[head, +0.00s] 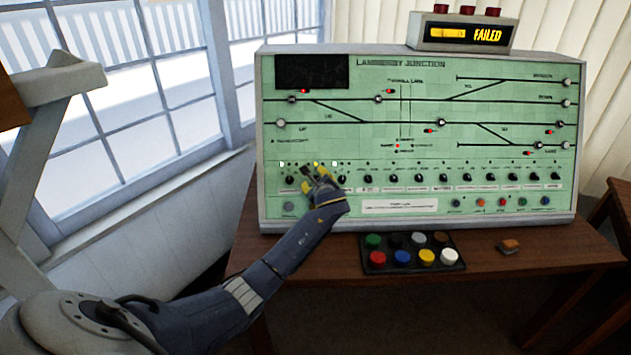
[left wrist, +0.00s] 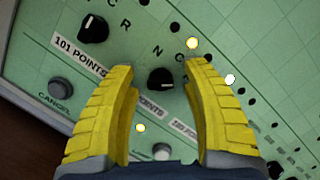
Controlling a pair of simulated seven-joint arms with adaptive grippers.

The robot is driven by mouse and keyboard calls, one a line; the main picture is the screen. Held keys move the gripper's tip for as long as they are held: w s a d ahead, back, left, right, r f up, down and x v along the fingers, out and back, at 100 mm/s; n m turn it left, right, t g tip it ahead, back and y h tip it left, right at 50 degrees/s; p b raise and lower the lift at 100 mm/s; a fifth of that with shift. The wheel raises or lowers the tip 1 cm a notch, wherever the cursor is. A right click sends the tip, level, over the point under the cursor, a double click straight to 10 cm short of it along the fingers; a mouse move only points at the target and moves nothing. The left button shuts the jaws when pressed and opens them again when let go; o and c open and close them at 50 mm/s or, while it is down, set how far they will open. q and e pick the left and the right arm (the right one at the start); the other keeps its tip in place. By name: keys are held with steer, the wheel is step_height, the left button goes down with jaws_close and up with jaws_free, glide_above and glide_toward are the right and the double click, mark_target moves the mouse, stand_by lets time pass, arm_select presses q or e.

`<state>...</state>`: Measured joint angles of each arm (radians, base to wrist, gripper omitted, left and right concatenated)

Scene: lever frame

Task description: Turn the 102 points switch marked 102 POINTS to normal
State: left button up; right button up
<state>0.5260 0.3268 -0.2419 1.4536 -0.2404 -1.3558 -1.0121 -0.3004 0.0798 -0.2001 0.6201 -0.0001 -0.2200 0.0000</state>
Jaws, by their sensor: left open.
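The green signal panel (head: 420,140) stands on the desk. In the left wrist view, a black rotary switch (left wrist: 160,78) sits between my fingertips, with a small white mark on its upper side. The label under it reads "POINTS"; its number is hidden by my left finger. It is beside the switch marked 101 POINTS (left wrist: 93,28). My left gripper (left wrist: 161,68) is open, its yellow fingers either side of the switch, with no clear contact. In the head view, my left gripper (head: 314,178) covers that part of the switch row. My right gripper is not in view.
A yellow lamp (left wrist: 192,43) and a white lamp (left wrist: 230,78) are lit above the switches. A grey cancel button (left wrist: 60,89) is at lower left. More switches continue right along the row. A tray of coloured buttons (head: 412,268) lies before the panel. A box reads FAILED (head: 464,34).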

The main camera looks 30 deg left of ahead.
arm_select(q)
jaws_close()
